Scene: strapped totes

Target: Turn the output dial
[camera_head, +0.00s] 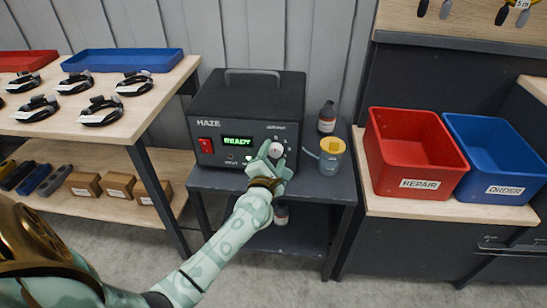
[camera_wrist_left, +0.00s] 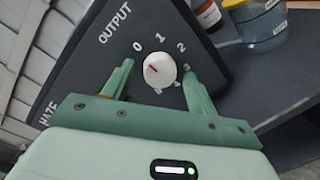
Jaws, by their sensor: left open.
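The black HAZE machine (camera_head: 250,95) stands on a dark cart, with a green READY display (camera_head: 238,141) and a lit red switch (camera_head: 206,145) on its front. The white output dial (camera_head: 276,149) is at the right of its front panel. In the left wrist view, the dial (camera_wrist_left: 161,70) has a red mark toward the upper left, roughly toward the 0. The numbers 0, 1 and 2 show; lower ones are partly hidden. My left gripper (camera_head: 272,154) is open at the dial, its fingers on either side; contact is unclear. My right gripper is out of view.
A brown bottle (camera_head: 327,117) and a yellow-lidded jar (camera_head: 331,157) stand right of the machine. Red REPAIR (camera_head: 412,187) and blue ORDER (camera_head: 504,190) bins are farther right.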

